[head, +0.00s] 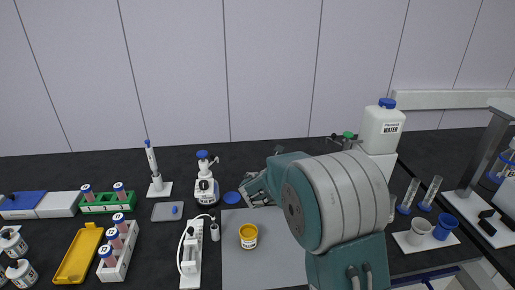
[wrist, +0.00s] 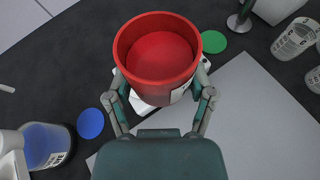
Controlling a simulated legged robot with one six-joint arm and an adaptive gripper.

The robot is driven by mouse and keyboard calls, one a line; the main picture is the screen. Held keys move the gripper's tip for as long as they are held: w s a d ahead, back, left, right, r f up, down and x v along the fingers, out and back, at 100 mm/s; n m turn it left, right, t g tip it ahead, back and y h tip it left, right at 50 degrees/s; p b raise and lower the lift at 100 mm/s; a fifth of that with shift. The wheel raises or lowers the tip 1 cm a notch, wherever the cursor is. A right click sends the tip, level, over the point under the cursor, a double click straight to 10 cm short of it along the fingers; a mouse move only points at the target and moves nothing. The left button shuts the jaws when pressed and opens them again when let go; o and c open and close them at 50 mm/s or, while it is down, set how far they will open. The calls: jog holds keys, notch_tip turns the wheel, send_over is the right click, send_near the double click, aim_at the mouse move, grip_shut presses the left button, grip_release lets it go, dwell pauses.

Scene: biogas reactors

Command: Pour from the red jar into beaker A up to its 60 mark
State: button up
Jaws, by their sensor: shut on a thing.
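The red jar (wrist: 157,60) is between the two fingers of my gripper (wrist: 163,95) in the wrist view. The gripper is shut on it. The jar is open at the top, and its inside looks red; how full it is I cannot tell. In the head view my gripper (head: 262,188) shows at the left end of my arm, and the jar is hidden. I cannot read which one is beaker A.
A blue disc (wrist: 90,123) and a green disc (wrist: 214,42) lie on the dark bench. A yellow jar (head: 248,236) stands on a grey mat (head: 235,267). A blue-capped wash bottle (head: 206,188) stands left of my gripper. A white water container (head: 383,128) stands behind my arm.

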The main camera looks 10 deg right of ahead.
jog(key=w+a+m+g+h, duration=0.1)
jog(key=w+a+m, duration=0.3)
jog(key=w, duration=0.7)
jog(key=m+h, duration=0.1)
jog(key=m, duration=0.1)
jog(key=shift+w+m+h, duration=0.3)
jog(key=shift+w, duration=0.1)
jog(key=shift+r+m+t, duration=0.3)
jog(key=shift+r+m, duration=0.15)
jog(key=shift+m, duration=0.05)
dwell(0.5)
jog(key=shift+w+r, duration=0.1)
jog(key=shift+m+t, duration=0.5)
jog(key=shift+m, duration=0.4)
dwell(1.2)
jog(key=shift+f, duration=0.2)
dwell(0.3)
